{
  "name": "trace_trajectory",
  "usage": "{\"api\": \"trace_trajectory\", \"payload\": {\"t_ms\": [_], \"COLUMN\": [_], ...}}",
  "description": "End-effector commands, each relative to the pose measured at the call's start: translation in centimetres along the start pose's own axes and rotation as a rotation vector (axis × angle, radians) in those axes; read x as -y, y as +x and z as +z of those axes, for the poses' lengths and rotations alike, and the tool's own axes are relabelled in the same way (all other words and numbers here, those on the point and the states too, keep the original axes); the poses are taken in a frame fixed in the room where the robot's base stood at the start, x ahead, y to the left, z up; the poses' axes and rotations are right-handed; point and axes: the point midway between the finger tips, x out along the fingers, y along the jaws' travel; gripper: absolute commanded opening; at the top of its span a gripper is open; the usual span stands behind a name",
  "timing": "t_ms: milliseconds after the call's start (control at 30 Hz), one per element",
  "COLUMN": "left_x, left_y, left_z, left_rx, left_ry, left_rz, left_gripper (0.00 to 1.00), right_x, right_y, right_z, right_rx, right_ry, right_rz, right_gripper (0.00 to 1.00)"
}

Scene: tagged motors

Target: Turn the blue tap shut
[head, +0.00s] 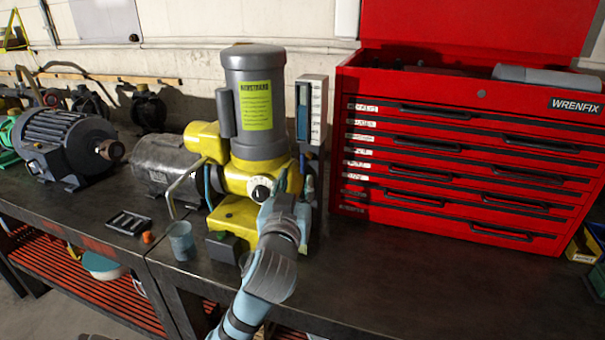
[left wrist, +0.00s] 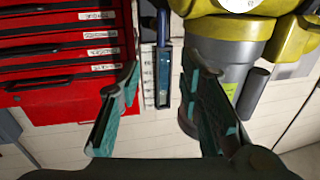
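The yellow-and-grey motor unit (head: 255,105) stands upright on the bench. A grey panel with a blue gauge strip (head: 303,110) stands at its right and shows in the left wrist view (left wrist: 163,75). A small blue upright part (left wrist: 162,26), perhaps the blue tap, shows at the panel's end there. My right gripper is out of view.
A red tool chest (head: 460,150) stands close on the right. A bent metal pipe (head: 181,183) and a blue cup (head: 180,240) are left of the unit. A dark tray (head: 129,222) and a grey motor (head: 65,145) lie further left. The front right bench (head: 430,280) is clear.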

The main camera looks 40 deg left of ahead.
Motion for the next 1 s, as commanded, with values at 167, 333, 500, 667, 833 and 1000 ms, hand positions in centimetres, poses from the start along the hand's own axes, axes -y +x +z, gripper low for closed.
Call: {"api": "trace_trajectory", "payload": {"t_ms": [167,333,500,667,833,1000], "left_x": [0.1,0.1,0.0,0.0,0.0,0.0], "left_y": [5.6,9.2,10.5,10.6,10.6,10.6], "left_z": [0.0,0.1,0.2,0.2,0.2,0.2], "left_rx": [0.008,0.010,0.010,0.010,0.010,0.010], "left_ry": [0.005,0.003,0.002,0.002,0.003,0.003], "left_rz": [-0.004,-0.002,0.000,0.001,0.000,0.001], "left_gripper": [0.33,0.33,0.33,0.33,0.17,0.00], "right_x": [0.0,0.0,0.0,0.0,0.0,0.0], "right_y": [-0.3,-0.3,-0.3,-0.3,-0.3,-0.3], "right_z": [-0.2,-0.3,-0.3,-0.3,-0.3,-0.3], "right_rx": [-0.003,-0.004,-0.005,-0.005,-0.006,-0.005], "right_ry": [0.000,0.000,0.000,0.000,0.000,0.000], "right_rz": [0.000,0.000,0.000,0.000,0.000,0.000], "right_gripper": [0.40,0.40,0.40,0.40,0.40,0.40]}}
